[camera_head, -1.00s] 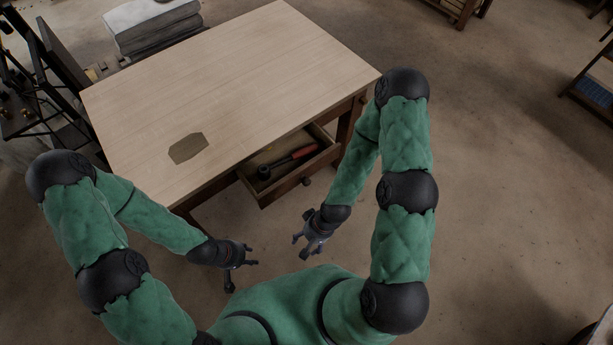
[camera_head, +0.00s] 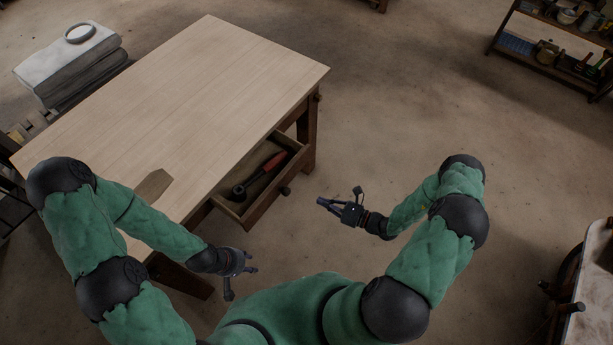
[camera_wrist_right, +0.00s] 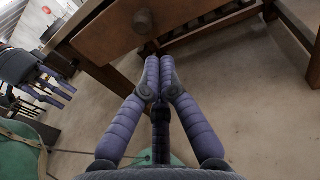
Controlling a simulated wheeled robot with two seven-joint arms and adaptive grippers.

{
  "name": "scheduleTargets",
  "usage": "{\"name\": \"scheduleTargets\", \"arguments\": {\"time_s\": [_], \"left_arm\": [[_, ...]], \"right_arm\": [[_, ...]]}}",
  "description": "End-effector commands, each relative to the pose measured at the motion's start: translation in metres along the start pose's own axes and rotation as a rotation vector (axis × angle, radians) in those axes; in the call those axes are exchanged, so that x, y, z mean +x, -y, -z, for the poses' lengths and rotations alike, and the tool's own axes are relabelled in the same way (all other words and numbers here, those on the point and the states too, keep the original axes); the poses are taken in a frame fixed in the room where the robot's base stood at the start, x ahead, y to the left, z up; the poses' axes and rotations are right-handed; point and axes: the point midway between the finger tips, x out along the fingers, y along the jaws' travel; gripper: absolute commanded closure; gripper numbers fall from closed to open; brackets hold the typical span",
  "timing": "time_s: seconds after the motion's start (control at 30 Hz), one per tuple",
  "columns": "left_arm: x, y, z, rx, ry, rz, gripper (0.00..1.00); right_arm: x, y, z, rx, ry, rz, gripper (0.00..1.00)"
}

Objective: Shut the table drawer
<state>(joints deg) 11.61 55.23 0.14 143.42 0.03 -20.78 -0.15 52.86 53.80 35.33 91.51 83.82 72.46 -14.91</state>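The wooden table (camera_head: 225,90) has its drawer (camera_head: 240,217) pulled out from the front side. A dark tool with a red handle (camera_head: 272,162) lies inside. The drawer's round knob (camera_head: 286,190) faces my right side; in the right wrist view the drawer front and knob (camera_wrist_right: 143,21) show at the top left. My left gripper (camera_head: 241,281) is open and empty, below the drawer in the picture.
A flat brown piece (camera_head: 153,185) lies on the tabletop near my left arm. A grey stack (camera_head: 75,62) stands behind the table at left. A shelf (camera_head: 550,60) stands at the far right and another bench (camera_head: 592,300) at the lower right. Floor right of the drawer is clear.

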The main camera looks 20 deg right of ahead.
Motion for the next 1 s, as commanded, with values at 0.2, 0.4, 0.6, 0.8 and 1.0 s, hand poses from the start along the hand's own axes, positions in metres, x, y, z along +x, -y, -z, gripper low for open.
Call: {"name": "scheduleTargets", "arguments": {"time_s": [0.2, 0.4, 0.6, 0.8, 1.0], "left_arm": [[0.002, 0.001, 0.0, 0.0, 0.0, 0.0, 0.6], [0.006, 0.002, 0.0, 0.0, 0.0, 0.0, 0.6], [0.012, 0.004, 0.0, 0.0, 0.0, 0.0, 0.6], [0.018, 0.006, 0.001, 0.0, 0.0, 0.0, 0.6], [0.024, 0.009, 0.001, 0.0, 0.0, 0.0, 0.6]], "right_arm": [[-0.013, 0.034, -0.001, 0.001, 0.058, 0.145, 1.0], [0.008, 0.036, -0.002, 0.0, 0.06, 0.142, 1.0], [0.045, 0.041, -0.004, -0.001, 0.059, 0.139, 1.0], [0.082, 0.046, -0.006, -0.001, 0.059, 0.138, 1.0], [0.109, 0.05, -0.007, -0.001, 0.057, 0.141, 1.0]]}}
